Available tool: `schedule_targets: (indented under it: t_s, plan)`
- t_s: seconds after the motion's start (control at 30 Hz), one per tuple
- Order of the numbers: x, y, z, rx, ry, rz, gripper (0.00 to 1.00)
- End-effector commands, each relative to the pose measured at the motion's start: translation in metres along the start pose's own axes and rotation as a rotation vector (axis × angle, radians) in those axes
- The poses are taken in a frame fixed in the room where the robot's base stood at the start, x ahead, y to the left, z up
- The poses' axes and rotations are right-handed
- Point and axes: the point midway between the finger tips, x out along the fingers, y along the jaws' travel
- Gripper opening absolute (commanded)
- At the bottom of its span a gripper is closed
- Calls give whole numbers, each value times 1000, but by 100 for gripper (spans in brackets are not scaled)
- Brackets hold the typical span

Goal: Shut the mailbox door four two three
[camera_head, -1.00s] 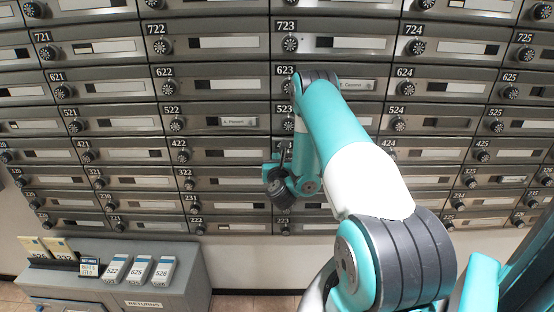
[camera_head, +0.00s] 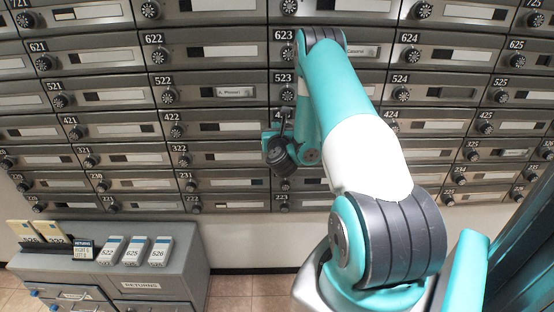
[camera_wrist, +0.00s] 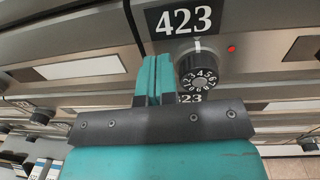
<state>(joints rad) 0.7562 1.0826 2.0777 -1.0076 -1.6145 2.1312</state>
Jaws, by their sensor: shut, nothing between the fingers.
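The number plate 423 (camera_wrist: 183,20) and its round black dial (camera_wrist: 197,68) fill the upper middle of the wrist view. My gripper (camera_wrist: 155,68) is shut and empty, its teal fingers together just left of the dial. The fingertips are close to the door front; I cannot tell whether they touch it. Door 423 shows no clear open gap, but I cannot tell whether it is fully flush. In the head view my arm hides most of that door. A small red light (camera_wrist: 231,48) shows right of the dial.
Plate 323 (camera_wrist: 190,97) is partly hidden below the dial. Neighbouring boxes such as 422 (camera_head: 220,129) look shut. A grey returns cabinet (camera_head: 150,285) with several numbered cards stands at lower left. Bare floor (camera_head: 250,290) lies right of it.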

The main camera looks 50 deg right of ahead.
Motion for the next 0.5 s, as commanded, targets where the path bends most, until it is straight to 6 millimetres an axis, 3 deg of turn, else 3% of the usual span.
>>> schedule_targets:
  t_s: [0.03, 0.17, 0.5]
  plan:
    - [-8, 7, -10, -1, 3, 11, 0]
    - [-27, 17, -10, -3, 9, 21, 0]
    - [-94, 16, -8, -4, 14, 15, 0]
